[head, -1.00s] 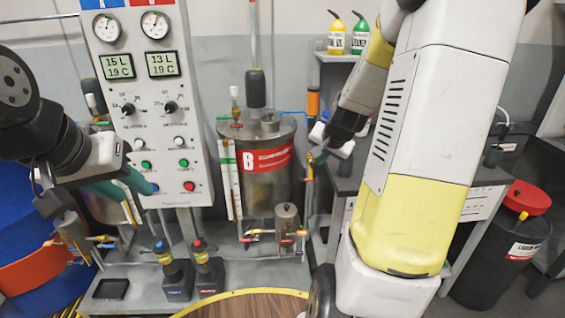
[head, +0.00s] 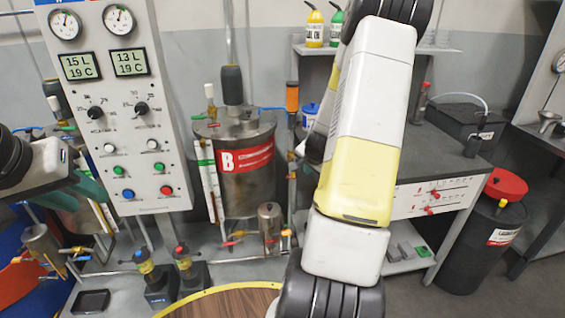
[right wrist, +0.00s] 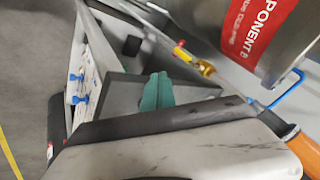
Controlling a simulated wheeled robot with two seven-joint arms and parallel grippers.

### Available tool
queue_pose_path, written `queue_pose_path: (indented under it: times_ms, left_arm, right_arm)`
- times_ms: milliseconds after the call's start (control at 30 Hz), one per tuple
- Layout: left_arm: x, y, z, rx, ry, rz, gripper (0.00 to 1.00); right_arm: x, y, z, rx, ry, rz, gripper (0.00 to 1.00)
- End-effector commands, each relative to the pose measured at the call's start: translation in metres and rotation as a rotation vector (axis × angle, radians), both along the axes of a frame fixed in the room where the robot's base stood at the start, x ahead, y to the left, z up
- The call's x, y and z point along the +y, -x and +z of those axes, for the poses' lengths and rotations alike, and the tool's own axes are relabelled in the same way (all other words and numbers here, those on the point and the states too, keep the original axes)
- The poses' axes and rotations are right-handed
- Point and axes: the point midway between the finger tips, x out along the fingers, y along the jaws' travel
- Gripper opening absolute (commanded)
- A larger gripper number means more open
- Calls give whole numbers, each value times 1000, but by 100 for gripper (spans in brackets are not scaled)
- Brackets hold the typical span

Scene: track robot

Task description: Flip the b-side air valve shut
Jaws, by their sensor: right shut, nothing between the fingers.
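The B tank (head: 245,185), with its red label, stands behind the control panel's right side; its label also shows in the right wrist view (right wrist: 262,30). A brass valve (head: 300,148) sits on the pipe right of the tank, partly covered by my right arm. In the right wrist view a brass valve (right wrist: 203,67) with a red handle lies beyond my fingers, apart from them; I take it as the b-side air valve. My right gripper (right wrist: 158,90) is shut and empty, hidden behind my forearm in the head view. My left gripper (head: 88,187) is before the panel; its opening is unclear.
The control panel (head: 115,100) stands left of the tank. More small valves (head: 235,238) line the low pipes. A dark workbench (head: 430,150) is at right, with a black drum (head: 490,245) beside it. A round wooden top (head: 225,303) is in front.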

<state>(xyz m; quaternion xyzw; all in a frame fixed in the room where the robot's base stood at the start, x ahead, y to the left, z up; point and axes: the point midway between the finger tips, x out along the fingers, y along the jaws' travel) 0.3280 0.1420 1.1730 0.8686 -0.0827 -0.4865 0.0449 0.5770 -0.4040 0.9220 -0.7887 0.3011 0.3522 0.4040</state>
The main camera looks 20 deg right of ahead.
Motion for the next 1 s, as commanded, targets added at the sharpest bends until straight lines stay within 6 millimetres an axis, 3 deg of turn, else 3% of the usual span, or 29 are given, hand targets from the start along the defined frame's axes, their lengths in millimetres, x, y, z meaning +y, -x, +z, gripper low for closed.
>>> queue_pose_path:
  times_ms: [433, 700, 1000]
  left_arm:
    - [0, 0, 0, 0, 0, 0, 36]
    - [0, 0, 0, 0, 0, 0, 36]
    - [0, 0, 0, 0, 0, 0, 36]
  right_arm:
    - [-16, -51, -73, 1, -1, 2, 0]
    - [-5, -84, -72, 0, 1, 3, 0]
    - [-3, -89, -72, 0, 0, 0, 0]
